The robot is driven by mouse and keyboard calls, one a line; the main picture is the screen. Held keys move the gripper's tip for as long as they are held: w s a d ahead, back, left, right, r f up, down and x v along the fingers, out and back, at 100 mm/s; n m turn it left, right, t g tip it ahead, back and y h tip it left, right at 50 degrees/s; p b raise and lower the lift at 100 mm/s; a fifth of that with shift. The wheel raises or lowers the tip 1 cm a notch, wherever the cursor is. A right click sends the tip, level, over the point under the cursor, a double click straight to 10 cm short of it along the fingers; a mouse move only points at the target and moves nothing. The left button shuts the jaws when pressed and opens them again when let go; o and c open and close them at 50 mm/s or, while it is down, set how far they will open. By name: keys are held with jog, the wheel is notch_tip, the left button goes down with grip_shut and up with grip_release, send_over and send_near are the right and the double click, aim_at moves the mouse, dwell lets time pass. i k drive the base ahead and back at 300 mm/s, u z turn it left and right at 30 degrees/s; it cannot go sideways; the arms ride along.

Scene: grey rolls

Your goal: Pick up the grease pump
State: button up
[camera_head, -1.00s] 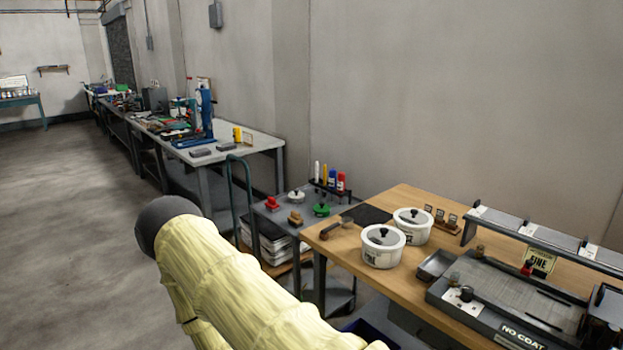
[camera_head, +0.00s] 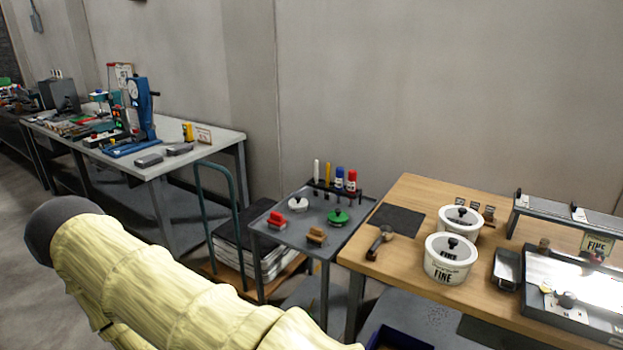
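I cannot tell any thing in view to be the grease pump for sure. A small dark-handled tool (camera_head: 380,243) lies on the wooden table (camera_head: 408,291), beside a black mat (camera_head: 397,220). A grey cart (camera_head: 300,246) left of it holds red, white, green and tan knobbed items and a rack of slim bottles (camera_head: 338,181). A blue upright press (camera_head: 140,112) stands on the long grey bench (camera_head: 200,160) at the left. My arm in its yellow sleeve crosses the lower left. My gripper is not in view.
Two white lidded pots (camera_head: 449,260) and a grey tray (camera_head: 507,268) stand on the wooden table, with a grey machine (camera_head: 570,300) at the right. A green-handled trolley (camera_head: 238,240) with stacked sheets stands between bench and cart. Open floor (camera_head: 25,265) shows at the left.

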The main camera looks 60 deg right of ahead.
aim_at(340, 170)
jog(key=i, duration=0.25)
jog(key=z, duration=0.75)
